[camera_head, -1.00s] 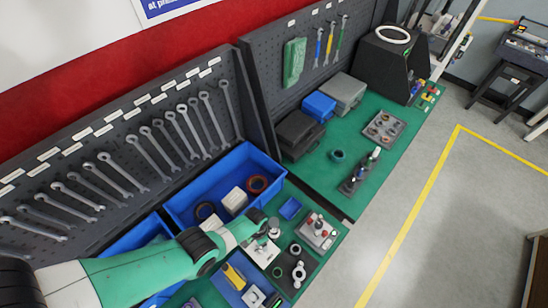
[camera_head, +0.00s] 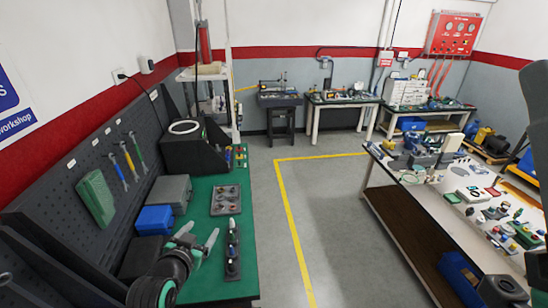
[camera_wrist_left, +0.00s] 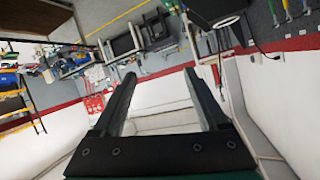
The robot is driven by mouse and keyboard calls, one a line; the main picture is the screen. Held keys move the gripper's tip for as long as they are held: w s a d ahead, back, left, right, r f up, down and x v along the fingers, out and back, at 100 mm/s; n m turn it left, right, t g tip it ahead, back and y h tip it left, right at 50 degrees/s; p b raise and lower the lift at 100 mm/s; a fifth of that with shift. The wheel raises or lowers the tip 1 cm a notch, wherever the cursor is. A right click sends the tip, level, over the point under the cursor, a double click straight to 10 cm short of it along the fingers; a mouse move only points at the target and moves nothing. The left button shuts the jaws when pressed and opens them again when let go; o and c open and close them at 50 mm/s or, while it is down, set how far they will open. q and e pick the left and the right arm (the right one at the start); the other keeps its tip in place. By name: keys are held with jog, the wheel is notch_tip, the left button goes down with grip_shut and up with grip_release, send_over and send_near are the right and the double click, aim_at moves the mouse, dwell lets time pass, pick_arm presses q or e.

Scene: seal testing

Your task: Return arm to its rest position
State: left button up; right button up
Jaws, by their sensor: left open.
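My left gripper (camera_head: 200,236) shows low at the left of the head view, in front of the green bench top, with its two grey fingers spread and pointing up. In the left wrist view my left gripper (camera_wrist_left: 160,75) is open. Its two dark fingers stand apart with nothing between them; the room shows past them, tilted. My right gripper is not seen; a dark shape at the right edge of the head view may be part of my right arm.
The green bench (camera_head: 205,191) holds a blue box (camera_head: 154,220), a grey case (camera_head: 170,191), a grey plate of parts (camera_head: 226,200) and a dark holder (camera_head: 232,250). A pegboard (camera_head: 85,190) stands behind it. Open floor (camera_head: 330,215) lies between this bench and the cluttered right table (camera_head: 412,215).

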pick_arm(q)
jog(key=s+d+r+t, duration=0.1)
jog(key=s+r+t, duration=0.2)
jog(key=r, duration=0.7)
jog(key=s+d+r+t+h, duration=0.1)
jog(key=s+r+t, duration=0.1)
jog(key=r, duration=0.8)
jog(key=s+d+r+t, duration=0.1)
jog(key=s+r+t, duration=0.2)
jog(key=r, duration=0.7)
jog(key=s+r+n+t, duration=0.2)
jog(key=s+r+t, duration=0.4)
jog(key=s+r, duration=0.7)
jog(key=s, duration=0.4)
jog(key=shift+a+r+h, duration=0.2)
jog(key=shift+a+h, duration=0.05)
jog(key=shift+h, duration=0.15)
